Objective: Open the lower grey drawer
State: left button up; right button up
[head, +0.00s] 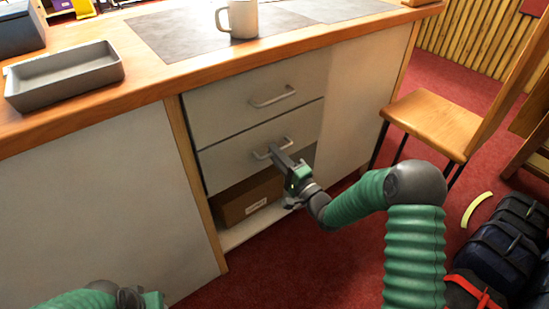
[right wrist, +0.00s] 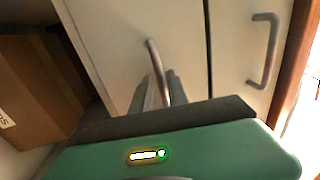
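The lower grey drawer (head: 232,162) has a pale front and a bar handle (head: 262,154). It looks closed, its front about level with the upper drawer (head: 232,105). My right gripper (head: 277,154) is at this handle. In the right wrist view the handle (right wrist: 154,56) of the lower drawer (right wrist: 110,35) passes between the two fingers (right wrist: 161,90), which sit close on both sides of it. The fingers' lower parts are hidden by the gripper body. My left gripper (head: 138,299) is partly in view at the bottom left; its fingers cannot be made out.
Under the drawers, a cardboard box (head: 245,198) stands in an open compartment. A mug (head: 243,19) and a grey tray (head: 65,78) are on the bench top (head: 150,82). A chair (head: 435,122) stands at the right, with dark bags (head: 505,240) on the red floor.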

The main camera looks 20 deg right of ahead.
jog(key=shift+w+a+r, duration=0.1)
jog(key=shift+w, duration=0.2)
jog(key=shift+c, duration=0.2)
grip_shut()
jog(key=shift+s, duration=0.1)
dwell(1.0)
